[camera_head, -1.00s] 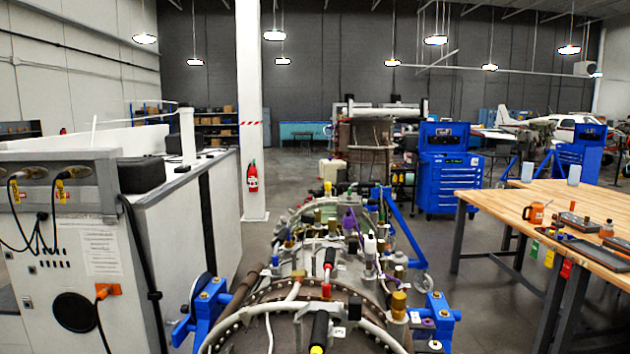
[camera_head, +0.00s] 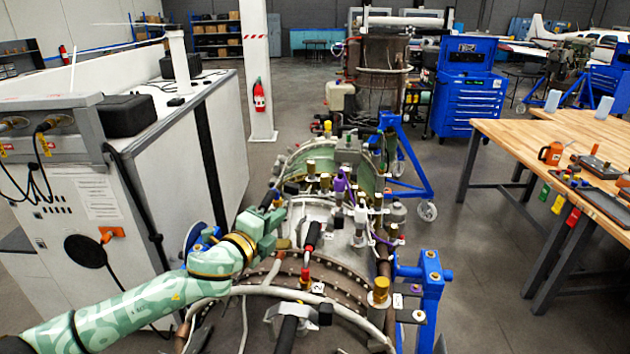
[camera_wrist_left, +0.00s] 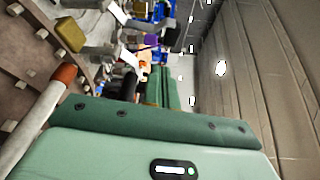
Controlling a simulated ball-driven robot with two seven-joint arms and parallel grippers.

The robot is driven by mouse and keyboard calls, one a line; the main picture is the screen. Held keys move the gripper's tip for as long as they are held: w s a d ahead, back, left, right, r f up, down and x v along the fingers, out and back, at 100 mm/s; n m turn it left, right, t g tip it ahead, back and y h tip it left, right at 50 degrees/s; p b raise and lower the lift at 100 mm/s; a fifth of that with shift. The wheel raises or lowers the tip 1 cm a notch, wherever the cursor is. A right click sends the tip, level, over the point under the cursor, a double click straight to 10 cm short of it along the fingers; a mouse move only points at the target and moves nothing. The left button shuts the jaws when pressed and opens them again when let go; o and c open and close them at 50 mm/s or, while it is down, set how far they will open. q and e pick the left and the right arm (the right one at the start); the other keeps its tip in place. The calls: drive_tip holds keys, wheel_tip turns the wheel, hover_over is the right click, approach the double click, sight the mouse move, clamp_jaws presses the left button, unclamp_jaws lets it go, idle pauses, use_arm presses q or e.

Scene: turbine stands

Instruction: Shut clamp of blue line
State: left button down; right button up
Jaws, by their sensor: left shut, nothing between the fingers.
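A turbine engine (camera_head: 262,283) lies on a blue stand, covered with hoses, lines and fittings. I cannot make out a blue line or its clamp among them. My left gripper (camera_head: 274,208) is over the near left part of the engine, beside a black and red fitting (camera_head: 312,237). Its green fingers (camera_wrist_left: 165,88) are together and empty in the left wrist view. That view also shows an orange-ended hose (camera_wrist_left: 40,112) and several fittings close to the fingers. My right gripper is not in view.
A white cabinet (camera_head: 170,160) stands at the left, with a white post and a red extinguisher (camera_head: 259,96) behind it. A blue tool chest (camera_head: 470,95) is at the back. A wooden workbench (camera_head: 560,155) stands at the right, with clear floor between it and the engine.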

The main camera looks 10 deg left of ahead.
sight(290, 200)
use_arm(q)
drive_tip(key=b+x, duration=0.1)
drive_tip(key=x, duration=0.1)
drive_tip(key=b+x, duration=0.2)
drive_tip(key=x, duration=0.1)
drive_tip(key=b+x, duration=0.1)
drive_tip(key=x, duration=0.2)
drive_tip(key=shift+w+d+r, duration=0.1)
drive_tip(key=shift+d+r, duration=0.25)
drive_tip(key=shift+w+d+r+b, duration=0.15)
drive_tip(key=shift+w+b, duration=0.25)
drive_tip(key=shift+w, duration=0.15)
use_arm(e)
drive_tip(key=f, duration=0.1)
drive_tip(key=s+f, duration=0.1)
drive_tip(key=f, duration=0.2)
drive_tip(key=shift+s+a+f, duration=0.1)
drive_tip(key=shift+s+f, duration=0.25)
